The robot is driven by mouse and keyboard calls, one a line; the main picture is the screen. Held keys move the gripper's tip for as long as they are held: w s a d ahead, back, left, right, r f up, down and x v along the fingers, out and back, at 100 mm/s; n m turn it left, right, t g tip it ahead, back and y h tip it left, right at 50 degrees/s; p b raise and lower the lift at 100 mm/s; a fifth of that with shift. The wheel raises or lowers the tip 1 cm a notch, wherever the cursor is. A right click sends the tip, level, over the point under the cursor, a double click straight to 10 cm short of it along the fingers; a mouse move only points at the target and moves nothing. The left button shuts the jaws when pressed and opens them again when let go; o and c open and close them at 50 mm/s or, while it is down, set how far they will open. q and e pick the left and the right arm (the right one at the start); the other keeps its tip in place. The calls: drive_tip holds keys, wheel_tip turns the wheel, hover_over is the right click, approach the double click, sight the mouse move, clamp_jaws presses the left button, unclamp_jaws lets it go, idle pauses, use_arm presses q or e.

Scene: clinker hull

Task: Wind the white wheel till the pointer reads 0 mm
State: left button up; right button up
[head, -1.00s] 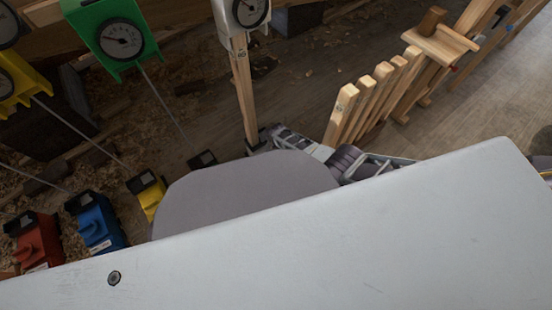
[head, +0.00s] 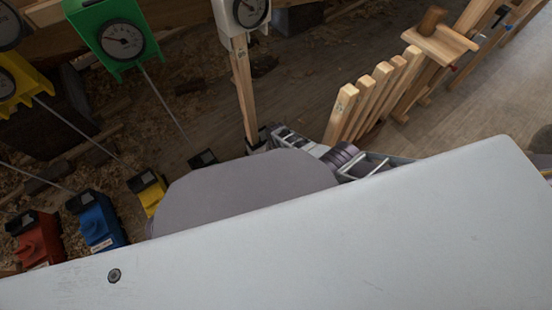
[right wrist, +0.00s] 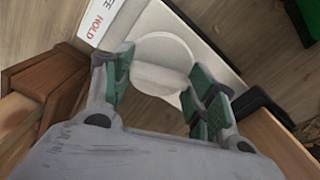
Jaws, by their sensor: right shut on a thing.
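The white gauge (head: 243,12) is at the top of the head view, cut off by the frame edge, on a wooden post (head: 243,85). Its dial has a dark pointer, but the reading is too small to tell. The white wheel (right wrist: 160,52), a round disc with a raised grip bar, is in the right wrist view. My right gripper (right wrist: 161,76), with green pads, is shut on the wheel's grip bar. In the head view my right gripper (head: 283,138) is at the foot of the post and partly hidden, and the wheel is hidden there. My left gripper is not in view.
A green gauge (head: 120,40) and a yellow gauge (head: 14,83) are at the left. Red (head: 38,240), blue (head: 97,222) and yellow (head: 148,193) blocks stand below them. Several upright wooden slats (head: 365,97) stand just right of my right gripper. A HOLD label (right wrist: 97,25) is by the wheel.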

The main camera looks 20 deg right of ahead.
sight(276, 159)
drive_tip(key=o, duration=1)
drive_tip(key=shift+r, duration=0.35)
drive_tip(key=shift+r, duration=5.65)
